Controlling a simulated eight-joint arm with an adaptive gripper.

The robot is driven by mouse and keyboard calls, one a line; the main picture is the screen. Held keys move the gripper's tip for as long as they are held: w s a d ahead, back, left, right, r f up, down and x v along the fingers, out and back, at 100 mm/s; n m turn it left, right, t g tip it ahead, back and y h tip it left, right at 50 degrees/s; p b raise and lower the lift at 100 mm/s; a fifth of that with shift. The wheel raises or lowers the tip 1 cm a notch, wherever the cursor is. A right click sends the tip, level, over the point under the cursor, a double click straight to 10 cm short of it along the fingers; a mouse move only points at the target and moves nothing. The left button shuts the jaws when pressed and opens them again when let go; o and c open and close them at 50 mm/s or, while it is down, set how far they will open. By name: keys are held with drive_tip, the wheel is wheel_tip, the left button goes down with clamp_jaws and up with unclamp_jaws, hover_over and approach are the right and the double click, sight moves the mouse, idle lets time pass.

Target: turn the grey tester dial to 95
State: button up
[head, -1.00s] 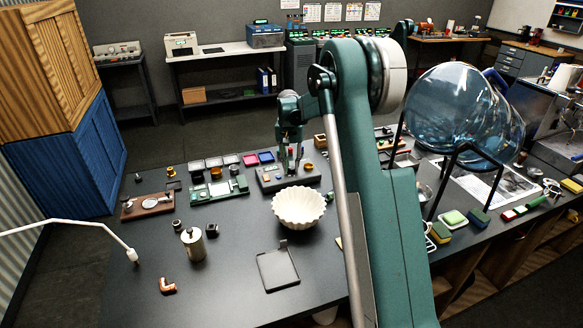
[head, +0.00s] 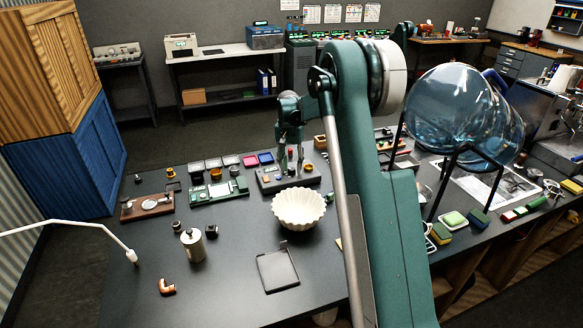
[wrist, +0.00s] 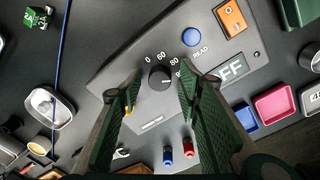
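The tester (wrist: 112,84) is a grey panel on the bench. Its round dark dial (wrist: 159,78) sits among printed numbers; 0, 60 and 80 are readable, and a further one is partly covered by my right finger. I cannot make out the dial's pointer for sure. My gripper (wrist: 159,92) is open, its green ribbed fingers on either side of the dial with a gap on each side. In the head view my gripper (head: 291,160) points down over the tester (head: 271,181); the dial is too small to tell there.
The panel also has a blue READ button (wrist: 192,37), an orange switch (wrist: 232,17) and a display partly showing "FF" (wrist: 232,67). Red and blue plugs (wrist: 188,148) lie near the fingers. A white fluted bowl (head: 298,209) stands in front of the tester; small coloured trays (head: 249,160) are beside it.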

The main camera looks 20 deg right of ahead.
sight(290, 168)
drive_tip(key=shift+r, duration=0.15)
wheel_tip(290, 168, up, 12)
drive_tip(key=shift+w+a, duration=0.2)
drive_tip(key=shift+a, duration=0.05)
idle(0.6)
idle(0.3)
drive_tip(key=shift+s, duration=0.1)
